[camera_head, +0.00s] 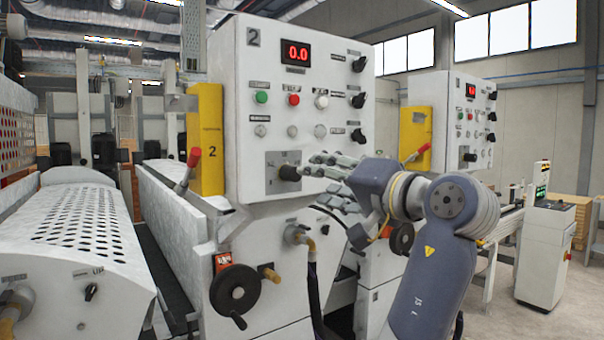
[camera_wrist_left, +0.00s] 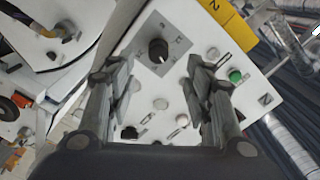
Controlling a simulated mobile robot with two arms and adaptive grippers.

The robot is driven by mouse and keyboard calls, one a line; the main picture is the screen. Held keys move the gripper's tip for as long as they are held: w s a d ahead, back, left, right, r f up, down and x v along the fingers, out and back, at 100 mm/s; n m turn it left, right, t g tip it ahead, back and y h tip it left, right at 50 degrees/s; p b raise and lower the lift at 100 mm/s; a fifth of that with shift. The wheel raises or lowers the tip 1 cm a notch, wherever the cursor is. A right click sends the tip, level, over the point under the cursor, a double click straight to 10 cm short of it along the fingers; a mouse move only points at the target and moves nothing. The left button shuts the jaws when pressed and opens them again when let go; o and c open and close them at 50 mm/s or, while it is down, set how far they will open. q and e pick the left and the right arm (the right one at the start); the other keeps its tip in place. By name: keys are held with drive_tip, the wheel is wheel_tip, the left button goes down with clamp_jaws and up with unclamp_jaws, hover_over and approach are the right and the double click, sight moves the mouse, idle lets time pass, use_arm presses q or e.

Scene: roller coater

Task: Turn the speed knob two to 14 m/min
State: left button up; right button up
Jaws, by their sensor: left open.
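The white control panel (camera_head: 262,62) marked 2 has a red display (camera_head: 296,53) reading 0.0. A black knob (camera_head: 289,173) sits on a grey plate low on this panel, pointing left in the head view; its scale is too small to read. My left gripper (camera_head: 326,168) is just right of this knob. In the left wrist view the knob (camera_wrist_left: 158,50) shows ahead of the left gripper (camera_wrist_left: 158,80), between its two spread fingers and apart from them. The left gripper is open and empty. My right gripper is not in view.
Several smaller black knobs (camera_head: 358,64) run down the panel's right side, with buttons such as a green one (camera_head: 261,97) beside them. A handwheel (camera_head: 235,290), a hose fitting (camera_head: 296,234) and a red-tipped lever (camera_head: 191,165) stick out nearby. A second panel (camera_head: 455,110) stands further right.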

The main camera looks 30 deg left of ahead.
sight(296, 176)
use_arm(q)
drive_tip(key=p+x, duration=0.4)
drive_tip(key=x, duration=0.5)
drive_tip(key=shift+r, duration=0.1)
drive_tip(key=shift+w+a+p, duration=0.35)
drive_tip(key=shift+a+p, duration=0.1)
drive_tip(key=shift+a, duration=0.05)
drive_tip(key=c, duration=1.1)
